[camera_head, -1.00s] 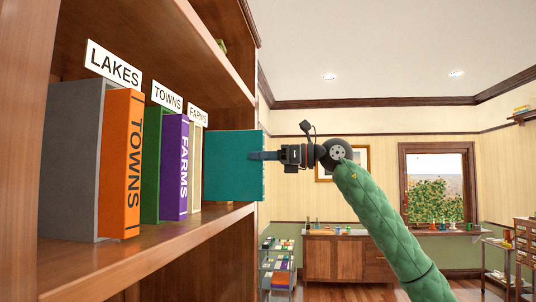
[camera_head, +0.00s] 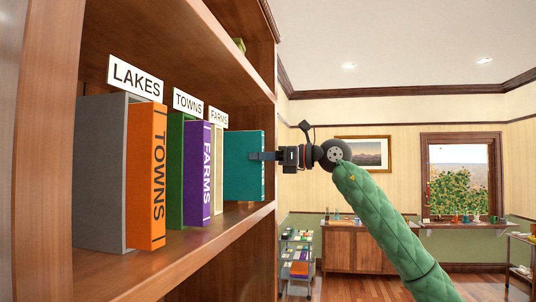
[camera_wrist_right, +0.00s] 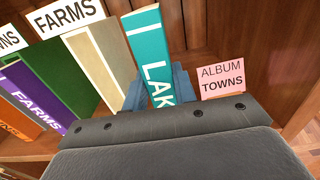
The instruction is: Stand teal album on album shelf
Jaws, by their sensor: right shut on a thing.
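The teal album (camera_head: 238,168) is upright at the right end of the album shelf (camera_head: 215,240), to the right of the cream divider. My right gripper (camera_head: 263,156) is shut on its spine edge from the front. The wrist view shows the teal spine (camera_wrist_right: 147,45) with white letters starting "LAK", between my right gripper's blue fingers (camera_wrist_right: 158,88). I cannot tell whether the album's bottom touches the board. My left gripper is not in view.
Grey LAKES divider (camera_head: 100,170), orange TOWNS album (camera_head: 146,178), green divider (camera_head: 174,165) and purple FARMS album (camera_head: 198,175) stand to the left. A pink "ALBUM TOWNS" label (camera_wrist_right: 221,80) is right of the fingers. The shelf's upright side is close on the right.

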